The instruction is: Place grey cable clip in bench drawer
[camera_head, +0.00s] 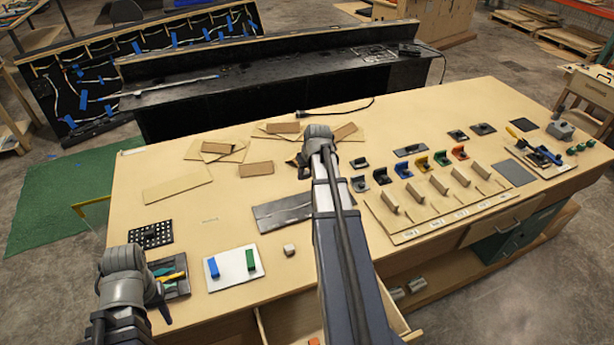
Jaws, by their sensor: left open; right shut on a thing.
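My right gripper (303,170) is over the middle of the bench (215,220), near the cardboard pieces. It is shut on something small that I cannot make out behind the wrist. A small grey clip-like piece (359,184) sits on the bench right of my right arm; I cannot tell if it is the grey cable clip. The bench drawer (397,318) stands pulled out at the front edge, partly hidden by my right arm. My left gripper (164,296) is open at the front left, by a dark tray of tools.
A white plate (232,282) with blue and green blocks and a small cube (289,250) lie near the front. Cardboard (258,169) lies behind.

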